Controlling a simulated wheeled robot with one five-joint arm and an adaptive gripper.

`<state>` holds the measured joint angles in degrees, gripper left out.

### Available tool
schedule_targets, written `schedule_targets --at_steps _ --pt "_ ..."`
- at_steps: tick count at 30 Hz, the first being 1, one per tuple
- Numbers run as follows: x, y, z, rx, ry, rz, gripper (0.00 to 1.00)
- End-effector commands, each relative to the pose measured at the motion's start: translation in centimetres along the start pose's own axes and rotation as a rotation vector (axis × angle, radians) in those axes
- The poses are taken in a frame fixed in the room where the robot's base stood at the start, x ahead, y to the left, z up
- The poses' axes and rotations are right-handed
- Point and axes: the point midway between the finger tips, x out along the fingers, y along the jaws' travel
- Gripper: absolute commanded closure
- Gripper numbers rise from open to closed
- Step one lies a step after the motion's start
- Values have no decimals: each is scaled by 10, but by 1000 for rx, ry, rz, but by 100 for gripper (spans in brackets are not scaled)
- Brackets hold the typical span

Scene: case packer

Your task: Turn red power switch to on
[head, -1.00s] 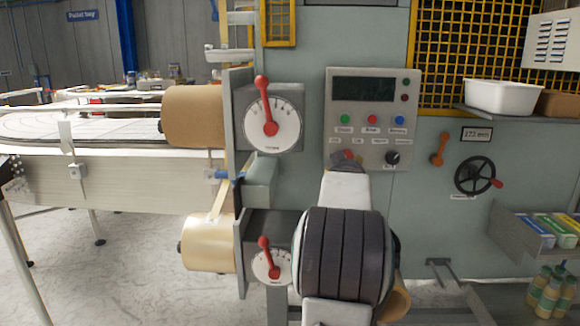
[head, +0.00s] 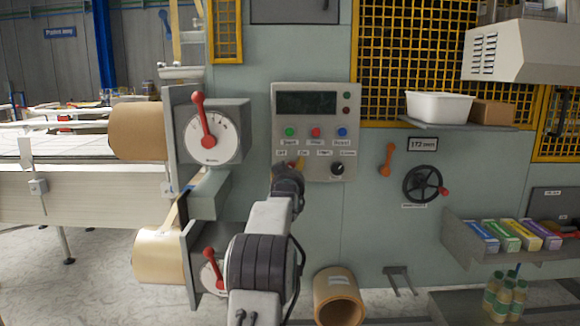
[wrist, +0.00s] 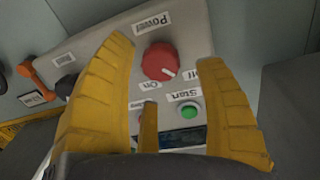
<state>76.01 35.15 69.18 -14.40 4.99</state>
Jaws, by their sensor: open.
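The red power switch (wrist: 161,62) is a round knob with a white mark, seen in the wrist view below the "Power" label (wrist: 152,23). Its mark points down and right, more toward the partly covered "Off" label (wrist: 190,67) than the "On" label (wrist: 147,87). My gripper (wrist: 165,54) is open, its yellow fingers on either side of the knob in the picture. Contact and exact depth cannot be told. In the head view my gripper (head: 289,170) is at the lower left of the grey control panel (head: 317,103) and hides most of the switch.
The green start button (wrist: 188,111) sits close to the switch, near a finger. In the head view a black knob (head: 337,168) is to the right of my gripper. An orange lever (head: 386,160) and black handwheel (head: 422,184) are farther right.

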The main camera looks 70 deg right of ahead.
Motion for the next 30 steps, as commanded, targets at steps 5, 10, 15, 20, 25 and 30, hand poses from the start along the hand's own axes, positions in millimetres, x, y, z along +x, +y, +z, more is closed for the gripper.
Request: schedule_targets --at_steps 5,10,15,20,25,30 --pt "19 0 -1 0 -1 0 36" --pt "29 0 0 0 -2 0 36" --pt "36 0 0 0 -1 0 36" --pt "38 0 0 0 -1 0 36" --pt "38 0 0 0 -1 0 36" --pt "38 0 0 0 -1 0 39"
